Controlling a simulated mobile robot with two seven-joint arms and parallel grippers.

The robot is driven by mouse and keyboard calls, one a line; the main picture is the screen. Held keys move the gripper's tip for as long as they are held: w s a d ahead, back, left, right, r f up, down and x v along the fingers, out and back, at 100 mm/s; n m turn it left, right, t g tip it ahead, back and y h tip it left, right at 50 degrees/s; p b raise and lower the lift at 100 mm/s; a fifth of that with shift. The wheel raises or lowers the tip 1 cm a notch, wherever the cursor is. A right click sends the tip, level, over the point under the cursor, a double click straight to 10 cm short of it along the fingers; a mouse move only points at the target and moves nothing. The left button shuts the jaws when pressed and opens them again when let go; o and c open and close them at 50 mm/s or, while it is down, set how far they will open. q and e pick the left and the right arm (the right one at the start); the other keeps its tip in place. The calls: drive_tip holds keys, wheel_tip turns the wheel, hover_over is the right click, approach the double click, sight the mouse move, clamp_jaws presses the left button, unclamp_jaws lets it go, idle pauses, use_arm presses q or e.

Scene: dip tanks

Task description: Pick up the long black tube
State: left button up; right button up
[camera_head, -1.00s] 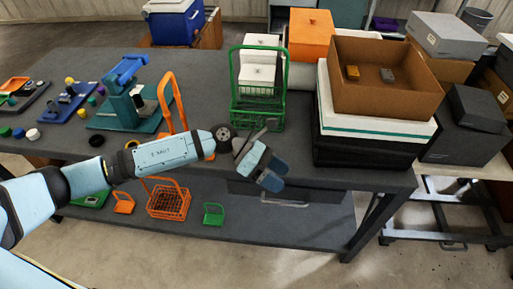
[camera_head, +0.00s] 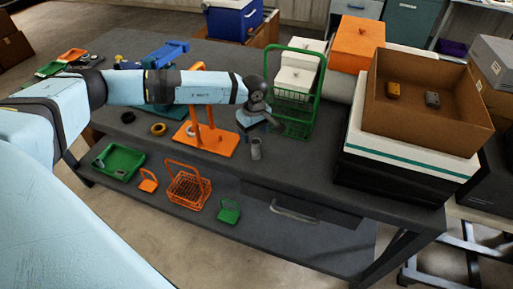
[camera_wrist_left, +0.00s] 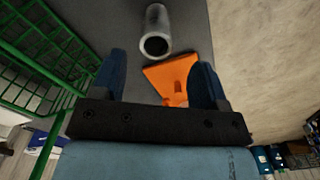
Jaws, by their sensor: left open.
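A dark grey hollow tube (camera_head: 256,149) stands near the front edge of the grey table; I cannot tell whether it is the long black one. It also shows in the left wrist view (camera_wrist_left: 156,32), with its open round end facing the camera. My left gripper (camera_head: 254,120) is just behind it in the head view, beside the green basket. In the left wrist view its two blue fingers (camera_wrist_left: 158,82) are spread and empty, with the tube beyond them, not between them. My right gripper is in neither view.
A green wire basket (camera_head: 300,108) stands right beside my gripper. An orange stand (camera_head: 207,139) is at its left. A cardboard box (camera_head: 425,112) sits on stacked boxes at the right. Small baskets, including an orange one (camera_head: 187,190), lie on the lower shelf.

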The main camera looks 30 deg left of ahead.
sight(256, 147)
use_arm(q)
wheel_tip(256, 147, down, 2)
drive_tip(key=shift+d+f, duration=0.1)
drive_tip(key=f, duration=0.2)
drive_tip(key=f+p, duration=0.1)
drive_tip(key=f, duration=0.1)
drive_tip(key=shift+w+d+f+p, duration=0.2)
drive_tip(key=shift+f+p, duration=0.1)
drive_tip(key=shift+f, duration=0.1)
drive_tip(key=c, duration=1.2)
drive_tip(key=shift+o, duration=0.2)
drive_tip(key=shift+r, duration=0.1)
